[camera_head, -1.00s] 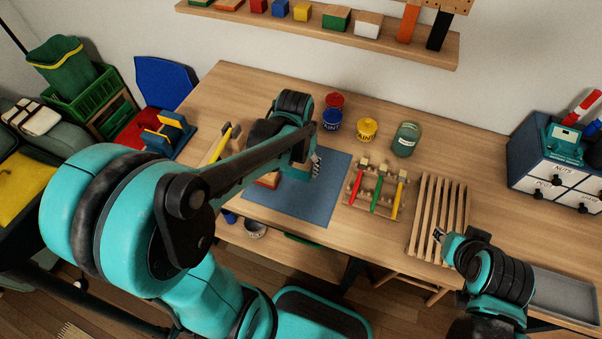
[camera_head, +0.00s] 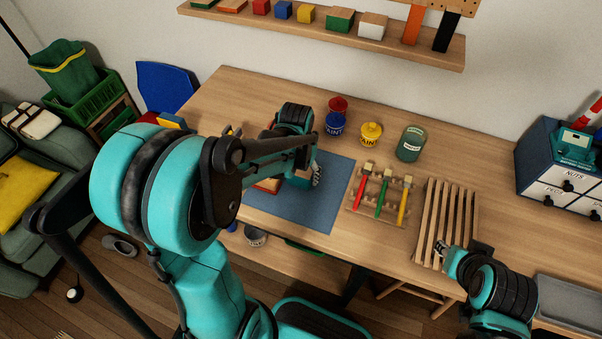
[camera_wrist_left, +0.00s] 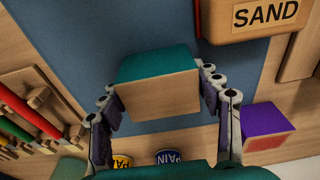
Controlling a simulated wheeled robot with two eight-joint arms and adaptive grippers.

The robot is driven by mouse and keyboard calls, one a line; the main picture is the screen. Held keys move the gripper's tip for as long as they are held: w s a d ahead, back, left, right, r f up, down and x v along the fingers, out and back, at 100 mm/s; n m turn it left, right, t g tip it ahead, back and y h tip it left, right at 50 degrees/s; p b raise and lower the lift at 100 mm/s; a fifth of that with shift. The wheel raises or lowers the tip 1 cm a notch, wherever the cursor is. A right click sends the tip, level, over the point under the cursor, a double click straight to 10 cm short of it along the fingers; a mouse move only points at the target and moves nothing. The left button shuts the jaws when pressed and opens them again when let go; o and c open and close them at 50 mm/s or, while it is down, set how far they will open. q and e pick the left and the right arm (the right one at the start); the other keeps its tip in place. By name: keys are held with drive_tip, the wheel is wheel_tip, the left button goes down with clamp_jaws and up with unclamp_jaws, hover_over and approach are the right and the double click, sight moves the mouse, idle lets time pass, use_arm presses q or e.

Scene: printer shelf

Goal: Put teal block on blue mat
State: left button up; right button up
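The blue mat (camera_head: 306,212) lies flat on the workbench. My left gripper (camera_head: 316,177) is over its right part. In the left wrist view, the teal block (camera_wrist_left: 157,85), with a teal top and a bare wood side, sits between the fingers of my left gripper (camera_wrist_left: 158,95). The fingers are close against its two sides. The mat (camera_wrist_left: 100,40) shows around it; I cannot tell whether the block touches it.
A box labelled SAND (camera_wrist_left: 265,18) stands close beside the block, and a purple-topped block (camera_wrist_left: 265,120) lies beyond the right finger. A rack of colored tools (camera_head: 382,197) is right of the mat. Paint cans (camera_head: 370,135) and a jar (camera_head: 411,144) stand behind it.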

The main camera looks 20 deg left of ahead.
use_arm(q)
drive_tip(key=shift+o, duration=1.1)
drive_tip(key=shift+r, duration=0.2)
drive_tip(key=r+p, duration=0.1)
drive_tip(key=r, duration=0.2)
drive_tip(key=s+r+p, duration=0.1)
drive_tip(key=r+p, duration=0.1)
drive_tip(key=r, duration=0.2)
drive_tip(key=r+p, duration=0.1)
drive_tip(key=r, duration=0.2)
drive_tip(key=shift+s+r+p, duration=0.15)
drive_tip(key=shift+r+p, duration=0.25)
drive_tip(key=shift+s+d+r, duration=0.1)
drive_tip(key=shift+s+r, duration=0.05)
drive_tip(key=shift+r, duration=0.4)
drive_tip(key=s+d+r+t, duration=0.3)
drive_tip(key=s+d+t, duration=0.2)
drive_tip(key=s, duration=0.4)
drive_tip(key=shift+s+m+t, duration=0.3)
drive_tip(key=shift+t, duration=0.1)
